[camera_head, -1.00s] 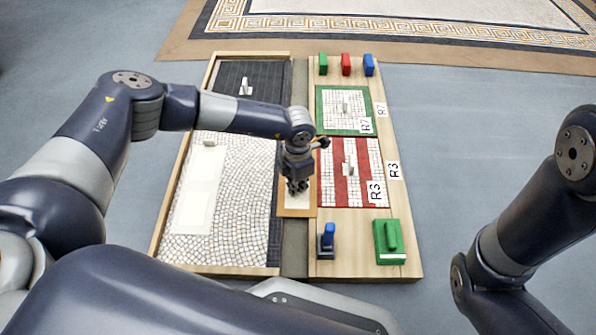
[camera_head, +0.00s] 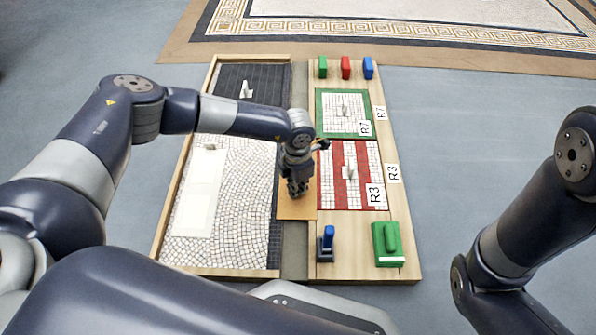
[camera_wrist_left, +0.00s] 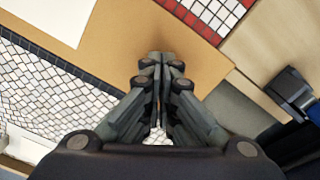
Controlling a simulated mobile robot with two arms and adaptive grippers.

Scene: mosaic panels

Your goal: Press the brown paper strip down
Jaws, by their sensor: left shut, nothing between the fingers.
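The brown paper strip (camera_head: 297,208) lies over the seam between the left mosaic panel (camera_head: 240,215) and the right wooden board. It also shows in the left wrist view (camera_wrist_left: 120,65) as a wide flat brown area. My left gripper (camera_head: 297,192) is over the strip, pointing down with its fingers together and nothing in them. In the left wrist view its fingertips (camera_wrist_left: 161,57) appear against the brown surface; I cannot tell whether they touch it. The strip's far end is hidden behind my left arm. My right arm shows at the right, but its gripper is out of view.
A red-and-white panel (camera_head: 370,165) and a green-edged panel (camera_head: 329,107) lie right of the strip. A blue-handled tool (camera_head: 327,240) and a green block (camera_head: 388,243) stand near the front. Small coloured blocks (camera_head: 346,66) stand at the back. A white sheet (camera_wrist_left: 55,15) shows in the wrist view.

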